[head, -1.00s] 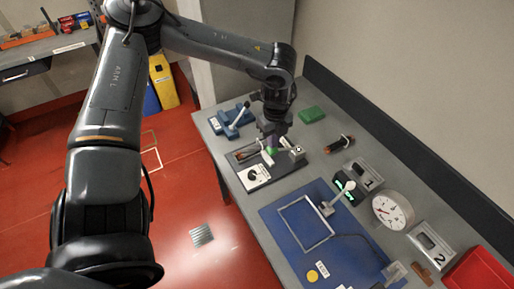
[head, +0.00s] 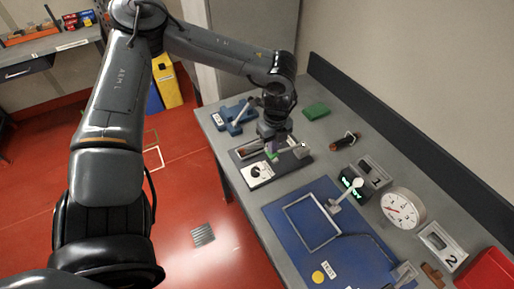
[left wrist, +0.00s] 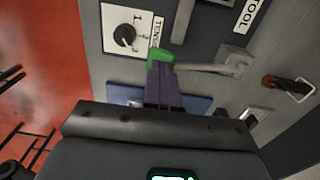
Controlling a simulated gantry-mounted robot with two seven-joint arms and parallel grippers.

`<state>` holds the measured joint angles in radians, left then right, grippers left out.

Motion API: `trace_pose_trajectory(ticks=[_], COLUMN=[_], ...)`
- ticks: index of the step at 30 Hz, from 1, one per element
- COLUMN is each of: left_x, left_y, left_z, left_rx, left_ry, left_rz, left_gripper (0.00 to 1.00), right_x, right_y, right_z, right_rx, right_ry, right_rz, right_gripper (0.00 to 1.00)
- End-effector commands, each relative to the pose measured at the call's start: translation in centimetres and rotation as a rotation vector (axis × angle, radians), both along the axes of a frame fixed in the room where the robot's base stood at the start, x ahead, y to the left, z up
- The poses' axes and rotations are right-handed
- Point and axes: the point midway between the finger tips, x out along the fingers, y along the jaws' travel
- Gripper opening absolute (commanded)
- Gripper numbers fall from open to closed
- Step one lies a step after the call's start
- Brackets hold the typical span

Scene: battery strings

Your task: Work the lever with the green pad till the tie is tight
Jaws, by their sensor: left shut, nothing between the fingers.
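The lever (head: 286,150) is a pale bar running from a grey block (head: 303,151) to a green pad (head: 272,156) on the tensioning tool. In the left wrist view the green pad (left wrist: 160,56) lies right at my left fingertips, with the lever (left wrist: 200,66) going off to the right. My left gripper (head: 270,148) is shut with nothing between its fingers, pointing down at the pad. It seems to touch the pad, but the contact is hard to tell. The tie is not clearly made out. My right gripper is not in view.
A white plate with a black knob (head: 256,170) is beside the lever. A blue clamp (head: 232,116), green block (head: 316,111), dark cylinder (head: 345,141), blue mat (head: 275,222) and round gauge (head: 403,208) share the bench. A wall stands behind.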

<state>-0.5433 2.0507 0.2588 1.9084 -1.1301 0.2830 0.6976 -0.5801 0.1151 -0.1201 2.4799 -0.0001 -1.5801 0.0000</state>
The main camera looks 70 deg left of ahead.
Motion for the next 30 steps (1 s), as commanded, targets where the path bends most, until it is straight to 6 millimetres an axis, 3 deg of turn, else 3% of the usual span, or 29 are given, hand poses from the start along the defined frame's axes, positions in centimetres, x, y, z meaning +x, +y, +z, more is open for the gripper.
trace_pose_trajectory(ticks=[1, 17, 30], left_x=[0.7, 0.6, 0.8], left_y=[0.1, 0.1, 0.1], left_z=[-0.2, -2.3, -1.3], left_rx=[0.004, 0.004, 0.006], left_ry=[-0.024, -0.031, -0.034], left_rz=[0.001, 0.002, 0.001], left_gripper=[0.0, 0.0, 0.0], right_x=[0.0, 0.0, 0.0], right_y=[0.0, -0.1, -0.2], right_z=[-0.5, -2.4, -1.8], right_rx=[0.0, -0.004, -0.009], right_ry=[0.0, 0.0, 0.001], right_rz=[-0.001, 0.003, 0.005], right_gripper=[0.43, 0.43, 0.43])
